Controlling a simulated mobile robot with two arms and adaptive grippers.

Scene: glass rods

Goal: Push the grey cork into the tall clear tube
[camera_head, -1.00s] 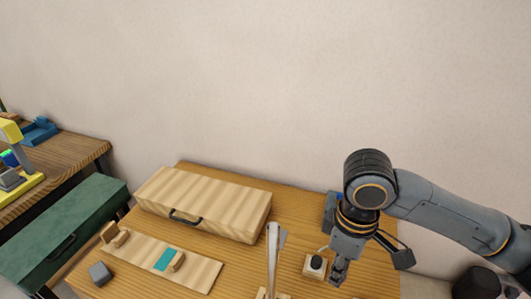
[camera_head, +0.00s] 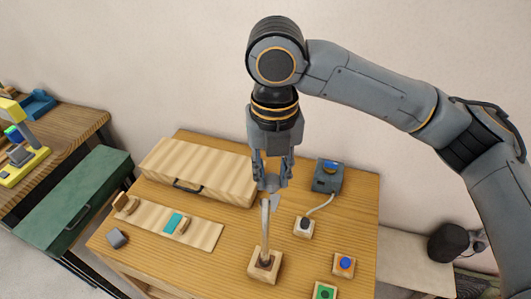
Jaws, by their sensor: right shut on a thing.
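The tall clear tube (camera_head: 265,228) stands upright in a wooden block (camera_head: 264,266) near the front middle of the table. My right gripper (camera_head: 272,184) points down just above the tube's top. It is shut on a small light grey piece, which appears to be the grey cork (camera_head: 271,182), mostly covered by the fingers. I cannot tell whether the cork touches the tube's rim. My left gripper is not in view.
Blue (camera_head: 344,265) and green (camera_head: 324,291) button blocks sit front right. A wooden case (camera_head: 200,170), a board (camera_head: 166,226) and a grey block (camera_head: 117,238) lie left.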

